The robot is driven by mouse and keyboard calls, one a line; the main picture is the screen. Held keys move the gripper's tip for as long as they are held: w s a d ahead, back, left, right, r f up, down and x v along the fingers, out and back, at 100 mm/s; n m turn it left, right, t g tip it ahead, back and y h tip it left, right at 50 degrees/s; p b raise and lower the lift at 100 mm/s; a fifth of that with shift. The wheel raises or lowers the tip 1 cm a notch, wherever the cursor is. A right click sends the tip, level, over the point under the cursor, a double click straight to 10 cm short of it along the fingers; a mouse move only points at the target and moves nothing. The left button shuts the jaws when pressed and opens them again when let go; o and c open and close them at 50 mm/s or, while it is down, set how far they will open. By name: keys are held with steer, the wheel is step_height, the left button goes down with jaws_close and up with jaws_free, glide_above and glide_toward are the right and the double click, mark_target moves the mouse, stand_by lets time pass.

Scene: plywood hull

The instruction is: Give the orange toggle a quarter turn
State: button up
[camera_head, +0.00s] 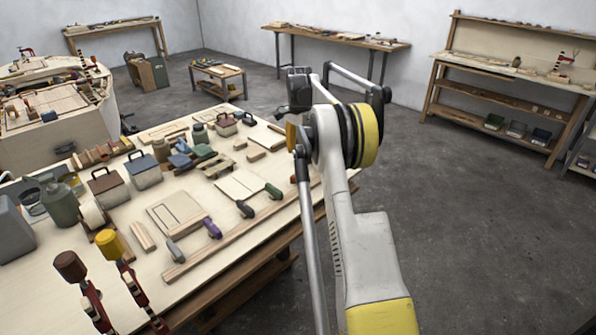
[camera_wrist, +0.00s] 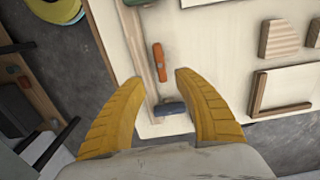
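The orange toggle (camera_wrist: 159,62) shows in the wrist view as a small elongated piece. It lies along a wooden strip near the edge of a pale board. My gripper (camera_wrist: 156,78) has its two yellow fingers spread wide, with nothing between their tips. The toggle appears just beyond the fingertips, roughly centred in the gap; I cannot tell how far below them it is. A dark blue toggle (camera_wrist: 168,108) shows between the fingers, nearer the palm, lying crosswise. I cannot make out the orange toggle in the head view, where my arm covers part of the bench.
In the head view, the workbench (camera_head: 60,290) carries green (camera_head: 273,190) and purple (camera_head: 212,229) handled pieces, boxes, jars and wood pieces. Clamps (camera_head: 85,290) stand at its front left. Open concrete floor (camera_head: 470,220) lies to the right. Wood pieces (camera_wrist: 277,38) lie right in the wrist view.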

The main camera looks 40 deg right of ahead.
mark_target(299, 173)
step_height(299, 173, down, 9)
steer(key=b, duration=0.2)
steer(key=shift+f+b, duration=0.2)
steer(key=shift+b, duration=0.15)
jaws_close()
